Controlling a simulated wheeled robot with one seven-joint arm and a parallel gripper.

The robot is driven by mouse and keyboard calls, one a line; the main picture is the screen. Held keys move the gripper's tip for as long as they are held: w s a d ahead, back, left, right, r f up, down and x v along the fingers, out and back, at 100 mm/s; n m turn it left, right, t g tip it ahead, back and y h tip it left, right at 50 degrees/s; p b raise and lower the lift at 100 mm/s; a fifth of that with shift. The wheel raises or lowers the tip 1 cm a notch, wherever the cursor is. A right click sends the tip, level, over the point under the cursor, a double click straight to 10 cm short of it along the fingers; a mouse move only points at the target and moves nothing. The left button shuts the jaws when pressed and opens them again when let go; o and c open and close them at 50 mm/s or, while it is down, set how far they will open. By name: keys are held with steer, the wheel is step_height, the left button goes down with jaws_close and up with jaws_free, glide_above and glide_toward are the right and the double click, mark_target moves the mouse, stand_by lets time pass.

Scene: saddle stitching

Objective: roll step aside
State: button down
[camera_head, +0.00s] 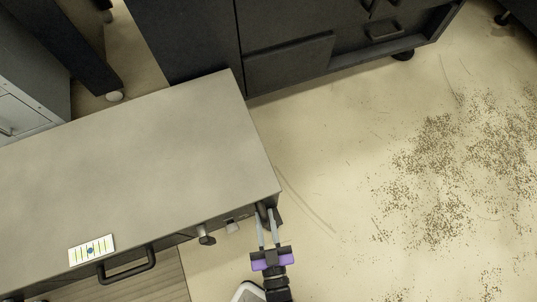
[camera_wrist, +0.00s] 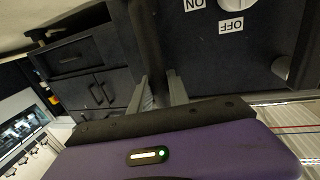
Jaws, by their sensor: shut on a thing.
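My gripper (camera_head: 267,213) is at the near right corner of a grey-topped machine (camera_head: 150,150), pointing away from me. Its two pale fingers close on a dark part (camera_head: 263,206) at that corner, partly hidden by the fingers. In the wrist view the fingertips (camera_wrist: 160,82) reach up to the machine's dark front panel (camera_wrist: 192,50), left of a white knob (camera_wrist: 232,4) with ON and OFF labels. I cannot tell which thing here is the step.
A black handle (camera_head: 127,266) and a small marked card (camera_head: 91,250) are on the machine's near side. Dark drawer cabinets (camera_head: 290,62) on casters stand behind. Speckled debris (camera_head: 440,170) covers the floor at right. Bare floor (camera_head: 320,200) lies between.

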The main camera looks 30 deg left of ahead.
steer(key=shift+s+a+f, duration=0.1)
steer(key=shift+s+a, duration=0.1)
steer(key=shift+a, duration=0.05)
steer(key=c, duration=1.3)
jaws_free()
steer(key=shift+o, duration=0.2)
steer(key=shift+d, duration=0.1)
steer(key=shift+s+d, duration=0.15)
steer(key=p+v, duration=0.2)
steer(key=v, duration=0.5)
steer(key=shift+s+d, duration=0.1)
